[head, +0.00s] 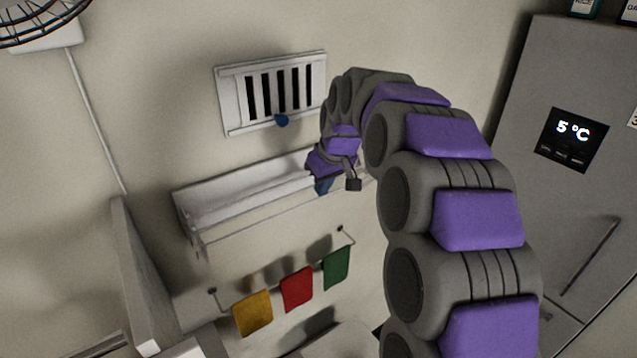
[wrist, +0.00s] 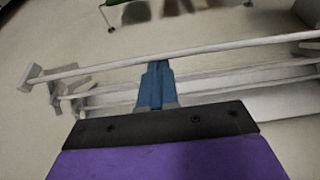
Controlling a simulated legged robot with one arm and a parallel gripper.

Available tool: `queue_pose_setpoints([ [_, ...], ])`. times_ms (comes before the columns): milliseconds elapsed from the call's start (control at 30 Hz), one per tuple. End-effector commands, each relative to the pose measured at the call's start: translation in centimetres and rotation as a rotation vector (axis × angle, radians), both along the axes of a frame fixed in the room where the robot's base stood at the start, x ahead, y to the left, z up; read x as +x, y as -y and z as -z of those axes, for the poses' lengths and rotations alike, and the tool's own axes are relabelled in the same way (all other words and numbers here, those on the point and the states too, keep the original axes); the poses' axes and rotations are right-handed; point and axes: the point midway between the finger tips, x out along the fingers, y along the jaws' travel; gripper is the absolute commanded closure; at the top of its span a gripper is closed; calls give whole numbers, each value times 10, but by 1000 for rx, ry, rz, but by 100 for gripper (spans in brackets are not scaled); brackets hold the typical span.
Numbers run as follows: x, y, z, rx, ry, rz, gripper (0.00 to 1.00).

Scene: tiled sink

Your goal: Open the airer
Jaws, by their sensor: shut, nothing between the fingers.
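The white airer (head: 235,197) is fixed to the wall as a long shelf-like panel, with a thin rail standing out in front of it and an end bracket at its left. In the wrist view its rail (wrist: 210,47) runs across the picture. My arm hides the airer's right end.
A white vent (head: 272,92) with a blue knob (head: 282,121) is above the airer. Below hang a yellow towel (head: 253,312), a red towel (head: 297,288) and a green towel (head: 337,267) on a rail. A grey fridge (head: 570,190) stands at the right.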

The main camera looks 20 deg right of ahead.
Motion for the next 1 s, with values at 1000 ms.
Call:
queue_pose_setpoints([
  [1000, -219, 72, 3, 1, -4, 0, 100],
])
